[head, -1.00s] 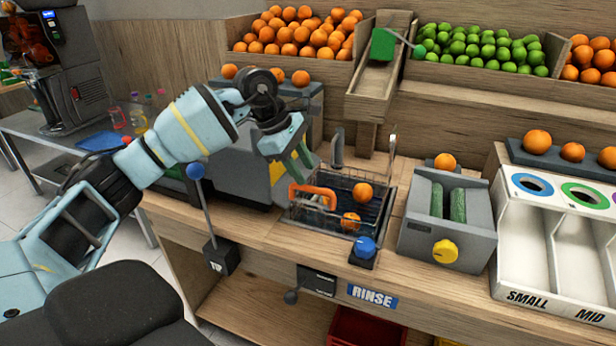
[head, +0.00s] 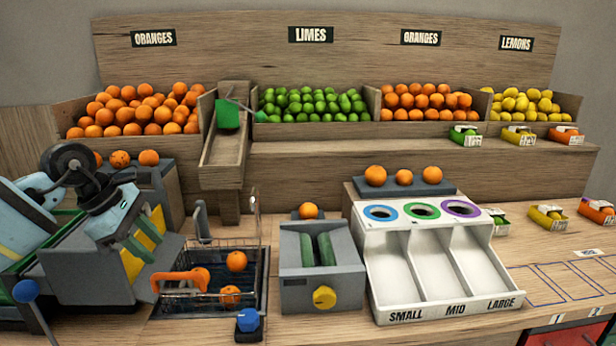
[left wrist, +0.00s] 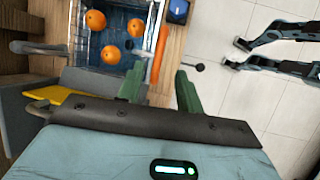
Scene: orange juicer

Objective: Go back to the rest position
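My left gripper (head: 140,247) is at the left of the head view, above and left of the rinse basket's orange handle (head: 178,284). In the left wrist view its two green fingers (left wrist: 160,90) stand apart with nothing between them, so it is open and empty. The wire basket (head: 215,248) sits in a dark basin, with three oranges (head: 237,261) inside; these also show in the left wrist view (left wrist: 111,54). My right gripper cannot be made out in either view.
A grey box with green rollers (head: 291,262) and a white sorting tray (head: 384,262) stand right of the basin. A grey machine (head: 95,265) is close behind and below my left gripper. Fruit bins (head: 316,129) line the back. A blue knob (head: 248,320) is in front.

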